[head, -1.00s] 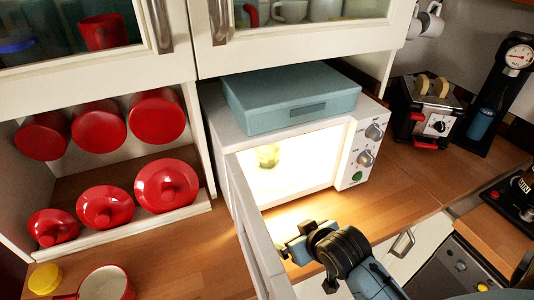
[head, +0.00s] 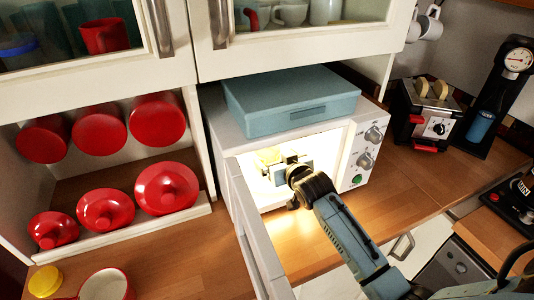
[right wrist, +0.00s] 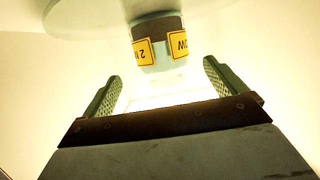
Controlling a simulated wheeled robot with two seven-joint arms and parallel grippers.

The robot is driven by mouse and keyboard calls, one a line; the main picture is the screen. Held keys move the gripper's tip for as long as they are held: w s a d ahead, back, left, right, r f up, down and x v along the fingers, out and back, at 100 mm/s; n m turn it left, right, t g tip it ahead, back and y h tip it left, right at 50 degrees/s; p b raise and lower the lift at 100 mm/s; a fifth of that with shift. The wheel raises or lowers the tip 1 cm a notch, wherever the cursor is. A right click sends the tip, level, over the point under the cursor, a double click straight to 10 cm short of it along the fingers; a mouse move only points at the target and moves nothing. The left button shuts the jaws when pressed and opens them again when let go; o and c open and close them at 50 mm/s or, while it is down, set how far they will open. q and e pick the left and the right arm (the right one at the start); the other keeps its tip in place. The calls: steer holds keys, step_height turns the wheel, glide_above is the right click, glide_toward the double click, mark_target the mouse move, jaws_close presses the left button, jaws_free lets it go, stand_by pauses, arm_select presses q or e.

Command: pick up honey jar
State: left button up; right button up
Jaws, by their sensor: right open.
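The honey jar (head: 268,156) is inside the lit microwave (head: 222,135), partly hidden behind my right gripper (head: 280,168) in the head view. In the right wrist view the jar (right wrist: 160,42) is pale, with a dark band and yellow labels, and appears upside down against a round plate. My right gripper (right wrist: 162,72) is open, its two fingers spread to either side of the jar's near end. I cannot tell whether they touch it; a gap shows on each side. My left gripper is not in view.
The microwave door (head: 255,235) stands open, left of my right arm. A blue box (head: 290,100) sits on top of the microwave.

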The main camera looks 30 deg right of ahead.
mark_target(271, 148)
steer(key=shift+x, duration=2.8)
steer(key=shift+a+r, duration=0.15)
steer(key=shift+a, duration=0.05)
steer(key=shift+c, duration=0.4)
steer(key=c, duration=1.3)
steer(key=shift+r, duration=0.1)
steer(key=shift+w+r, duration=0.1)
steer(key=shift+r, duration=0.6)
steer(key=shift+s+r, duration=0.25)
steer(key=shift+r, duration=0.85)
steer(key=s, duration=1.1)
steer(key=s+a, duration=0.1)
steer(key=s, duration=0.5)
steer(key=shift+s+f, duration=0.1)
steer(key=shift+s, duration=0.2)
